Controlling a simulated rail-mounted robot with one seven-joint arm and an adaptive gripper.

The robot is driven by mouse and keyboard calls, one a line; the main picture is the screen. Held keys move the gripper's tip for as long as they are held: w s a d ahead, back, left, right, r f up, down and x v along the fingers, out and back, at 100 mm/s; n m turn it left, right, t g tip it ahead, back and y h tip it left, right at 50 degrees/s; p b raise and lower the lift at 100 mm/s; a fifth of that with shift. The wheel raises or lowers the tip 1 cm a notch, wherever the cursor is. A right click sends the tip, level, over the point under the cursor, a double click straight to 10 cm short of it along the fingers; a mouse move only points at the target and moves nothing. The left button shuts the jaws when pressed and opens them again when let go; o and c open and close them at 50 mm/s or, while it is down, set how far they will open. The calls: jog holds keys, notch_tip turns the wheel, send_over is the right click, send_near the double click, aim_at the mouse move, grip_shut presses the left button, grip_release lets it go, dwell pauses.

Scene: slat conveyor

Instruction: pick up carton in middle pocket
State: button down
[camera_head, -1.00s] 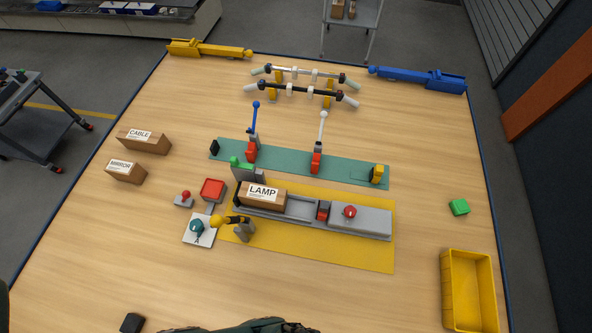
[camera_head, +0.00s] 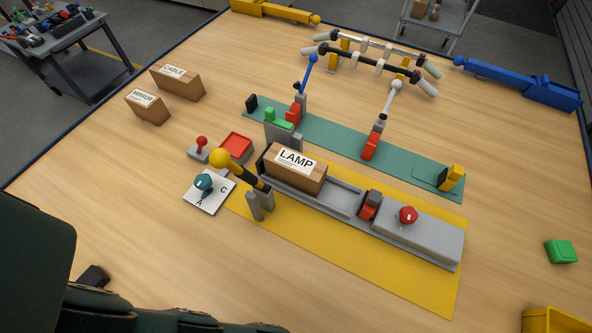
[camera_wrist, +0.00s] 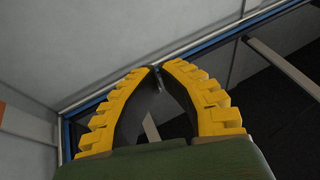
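A brown carton labelled LAMP (camera_head: 292,171) lies in the left part of a grey conveyor-like trough (camera_head: 337,198). The stretch of trough to its right is empty, up to a red and dark block (camera_head: 370,205). I cannot tell which part is the middle pocket. Two other cartons, CABLE (camera_head: 178,83) and MIRROR (camera_head: 148,107), stand on the table at the upper left. My gripper (camera_wrist: 159,67) shows only in the wrist view. Its yellow ridged fingers meet at the tips with nothing held, and it faces grey walls and dark floor, away from the carton.
A black lever with a yellow knob (camera_head: 220,159) rises at the carton's left front. A green-topped grey block (camera_head: 284,129) stands close behind the carton. Levers on a teal strip (camera_head: 340,141) lie farther back. A red mushroom button (camera_head: 408,215) sits on the trough's right end.

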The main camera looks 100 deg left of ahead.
dwell(0.3)
jog(key=shift+c, duration=0.4)
grip_release()
